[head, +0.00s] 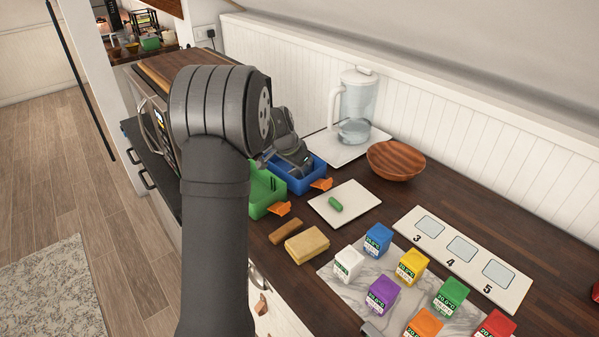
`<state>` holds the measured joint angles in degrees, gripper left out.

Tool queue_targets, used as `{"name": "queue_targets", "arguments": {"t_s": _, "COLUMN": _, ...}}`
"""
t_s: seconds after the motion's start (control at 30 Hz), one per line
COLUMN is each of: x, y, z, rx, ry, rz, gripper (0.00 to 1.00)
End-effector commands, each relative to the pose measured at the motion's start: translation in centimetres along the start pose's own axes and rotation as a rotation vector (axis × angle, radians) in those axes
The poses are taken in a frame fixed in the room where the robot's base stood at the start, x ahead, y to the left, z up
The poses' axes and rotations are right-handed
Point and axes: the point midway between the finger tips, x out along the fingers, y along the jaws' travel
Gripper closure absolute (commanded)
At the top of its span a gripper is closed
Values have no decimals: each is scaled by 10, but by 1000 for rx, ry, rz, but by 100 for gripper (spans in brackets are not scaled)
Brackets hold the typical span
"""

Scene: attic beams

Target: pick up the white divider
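I cannot make out a white divider for certain in the head view. My gripper (302,166) reaches down at the blue bin (318,175), and its fingertips are partly hidden by its own body and the bin. I cannot tell whether it is open or holds anything. The green bin (262,200) stands beside the blue one, nearer the counter's front, partly hidden by my arm. Both bins have orange tabs. The inside of the blue bin is mostly hidden.
A glass pitcher (356,105) stands behind the bins, with a wooden bowl (396,160) to its right. A white board (361,199) bears a green piece (335,205). A yellow sponge (307,245) and several colored cubes on a marble slab lie in front, near a numbered panel (437,242).

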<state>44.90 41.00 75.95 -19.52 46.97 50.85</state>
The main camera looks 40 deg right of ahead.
Motion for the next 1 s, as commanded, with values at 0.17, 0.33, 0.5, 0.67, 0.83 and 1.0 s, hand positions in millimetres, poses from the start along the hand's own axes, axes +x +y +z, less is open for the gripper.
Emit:
{"name": "queue_targets", "arguments": {"t_s": 0.17, "x": -1, "y": 0, "z": 0, "rx": 0, "ry": 0, "rz": 0, "gripper": 70}}
{"name": "queue_targets", "arguments": {"t_s": 0.33, "x": 0, "y": 0, "z": 0, "rx": 0, "ry": 0, "rz": 0, "gripper": 70}}
{"name": "queue_targets", "arguments": {"t_s": 0.5, "x": 2, "y": 0, "z": 1, "rx": -1, "ry": 0, "rz": 0, "gripper": 70}}
{"name": "queue_targets", "arguments": {"t_s": 0.67, "x": 4, "y": 0, "z": 2, "rx": -1, "ry": 0, "rz": 0, "gripper": 76}}
{"name": "queue_targets", "arguments": {"t_s": 0.83, "x": 3, "y": 0, "z": 2, "rx": -1, "ry": 0, "rz": 0, "gripper": 100}}
{"name": "queue_targets", "arguments": {"t_s": 1.0, "x": 3, "y": 0, "z": 2, "rx": 0, "ry": 0, "rz": 0, "gripper": 100}}
